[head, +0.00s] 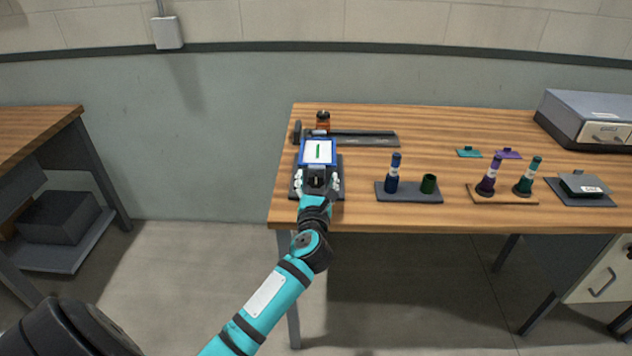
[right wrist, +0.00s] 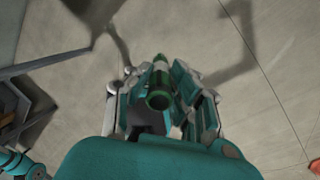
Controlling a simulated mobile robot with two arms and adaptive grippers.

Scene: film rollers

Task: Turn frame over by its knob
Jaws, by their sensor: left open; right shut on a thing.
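A blue-edged frame (head: 303,158) with a white panel and a green mark stands at the left end of the table, over a dark base (head: 340,190). My left gripper (head: 318,182) is at its near side, fingers apart. A small dark part, perhaps the knob, shows between the fingers. I cannot tell whether they touch it. My right gripper (right wrist: 160,88) is not in the head view. In the right wrist view it is shut on a green roller (right wrist: 159,101), held above the floor with its round open end toward the camera.
A dark rail (head: 365,135) and an orange-brown jar (head: 323,121) are behind the frame.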

